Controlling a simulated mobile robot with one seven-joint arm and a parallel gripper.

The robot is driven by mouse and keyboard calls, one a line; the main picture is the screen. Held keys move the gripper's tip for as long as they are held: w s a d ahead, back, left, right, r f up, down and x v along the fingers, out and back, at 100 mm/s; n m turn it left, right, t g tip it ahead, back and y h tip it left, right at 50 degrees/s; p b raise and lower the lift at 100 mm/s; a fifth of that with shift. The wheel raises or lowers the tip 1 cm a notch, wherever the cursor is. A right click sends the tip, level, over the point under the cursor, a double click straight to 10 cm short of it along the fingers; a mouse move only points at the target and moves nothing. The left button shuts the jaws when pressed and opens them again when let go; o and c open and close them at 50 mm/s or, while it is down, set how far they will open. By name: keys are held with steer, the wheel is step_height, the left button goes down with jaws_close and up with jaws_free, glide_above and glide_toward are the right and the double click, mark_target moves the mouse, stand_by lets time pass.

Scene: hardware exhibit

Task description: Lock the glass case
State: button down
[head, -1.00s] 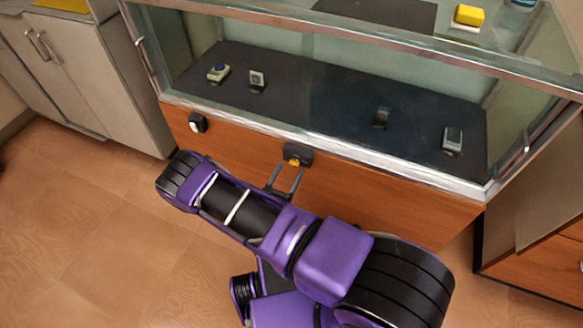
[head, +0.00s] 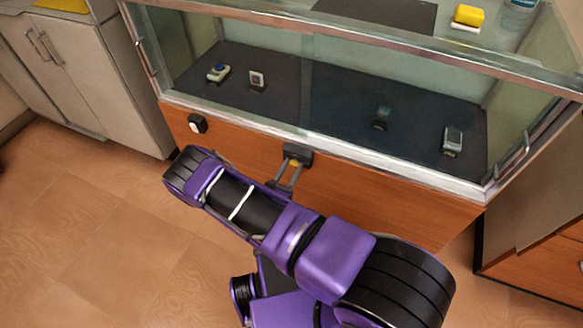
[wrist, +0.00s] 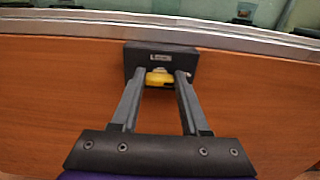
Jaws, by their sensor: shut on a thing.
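The glass case (head: 330,138) has a metal frame and a wooden front panel below the glass. A dark lock box (head: 298,152) is mounted on the wooden panel, just under the metal rail. In the wrist view the lock box (wrist: 161,62) has a small pale label and a yellow piece (wrist: 160,79) at its lower front. My gripper (wrist: 160,82) has its two fingers on either side of the yellow piece, shut on it. In the head view my gripper (head: 290,170) reaches up to the lock box, with my arm below it.
A small black-and-white fitting (head: 197,123) sits on the panel to the left. Several small devices stand inside the case. Grey cabinets (head: 75,70) are at the left and a wooden drawer unit (head: 540,250) at the right. The floor at left is clear.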

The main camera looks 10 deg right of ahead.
steer(key=shift+n, duration=0.3)
steer(key=n, duration=0.5)
steer(key=n+b, duration=0.1)
steer(key=n, duration=0.5)
steer(key=n+b, duration=0.1)
steer(key=n, duration=0.5)
steer(key=shift+a+f, duration=0.15)
steer(key=shift+f, duration=0.15)
steer(key=shift+n, duration=0.3)
steer(key=shift+c, duration=2)
jaws_free()
steer(key=shift+r, duration=0.1)
steer(key=v, duration=1.7)
steer(key=shift+p, duration=0.35)
